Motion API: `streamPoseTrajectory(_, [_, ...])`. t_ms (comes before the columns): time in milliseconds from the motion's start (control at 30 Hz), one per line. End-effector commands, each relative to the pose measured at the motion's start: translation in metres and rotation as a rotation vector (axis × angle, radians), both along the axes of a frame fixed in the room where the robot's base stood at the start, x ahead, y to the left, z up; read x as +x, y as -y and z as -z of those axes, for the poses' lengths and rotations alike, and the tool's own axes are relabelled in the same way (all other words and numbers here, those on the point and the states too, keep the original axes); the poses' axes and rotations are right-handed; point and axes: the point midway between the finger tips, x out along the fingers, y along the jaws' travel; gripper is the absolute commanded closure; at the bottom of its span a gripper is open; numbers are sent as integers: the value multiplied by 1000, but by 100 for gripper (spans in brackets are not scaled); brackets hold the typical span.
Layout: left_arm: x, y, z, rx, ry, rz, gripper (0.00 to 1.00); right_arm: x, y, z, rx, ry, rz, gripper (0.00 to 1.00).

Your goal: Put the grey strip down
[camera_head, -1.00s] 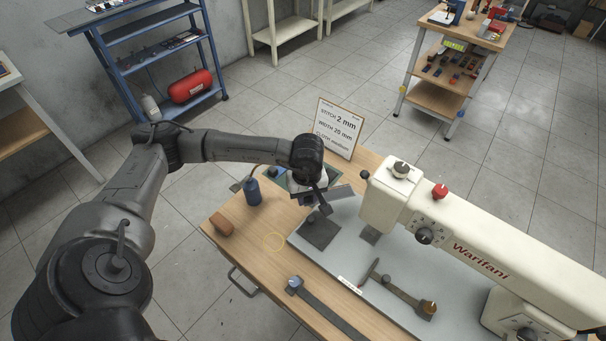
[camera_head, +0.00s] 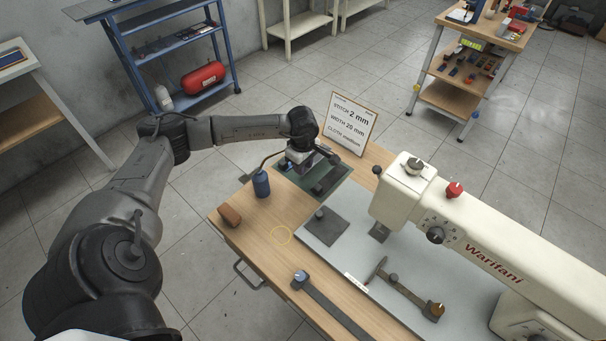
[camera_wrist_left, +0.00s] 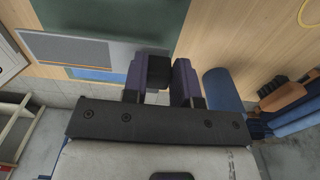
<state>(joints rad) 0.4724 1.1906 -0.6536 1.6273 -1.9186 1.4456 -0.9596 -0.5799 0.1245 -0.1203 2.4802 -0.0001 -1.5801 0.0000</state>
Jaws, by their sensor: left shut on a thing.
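My left gripper (camera_head: 304,168) is over the green mat (camera_head: 339,192) at the back left of the table. In the left wrist view its fingers (camera_wrist_left: 159,78) are shut on a black knob (camera_wrist_left: 158,70). The grey strip (camera_head: 327,180) shows beside the fingers in the head view, low over the mat or on it; I cannot tell whether it touches. In the left wrist view the grey strip (camera_wrist_left: 70,50) reaches left from behind the fingers, with the green mat (camera_wrist_left: 115,18) beyond. My right gripper is not in view.
A blue bottle (camera_head: 261,184) stands just left of the mat. A sign (camera_head: 349,124) stands behind it. The sewing machine (camera_head: 480,240) fills the right, with a square grey plate (camera_head: 335,226) on its bed.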

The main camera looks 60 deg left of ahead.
Motion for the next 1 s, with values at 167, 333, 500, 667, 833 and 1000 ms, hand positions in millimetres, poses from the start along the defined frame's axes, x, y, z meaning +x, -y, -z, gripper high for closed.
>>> streamPoseTrajectory(167, [-1,1,25,-1,-4,0,96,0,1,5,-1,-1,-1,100])
streamPoseTrajectory(333, [-1,1,44,-1,-3,1,96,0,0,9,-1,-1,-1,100])
streamPoseTrajectory(500, [0,0,45,0,-1,2,96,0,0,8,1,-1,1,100])
streamPoseTrajectory(667, [0,0,46,0,-1,2,96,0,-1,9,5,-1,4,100])
streamPoseTrajectory(833, [0,0,47,0,-1,2,64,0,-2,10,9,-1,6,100])
streamPoseTrajectory(1000, [0,0,47,0,-1,2,48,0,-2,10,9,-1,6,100])
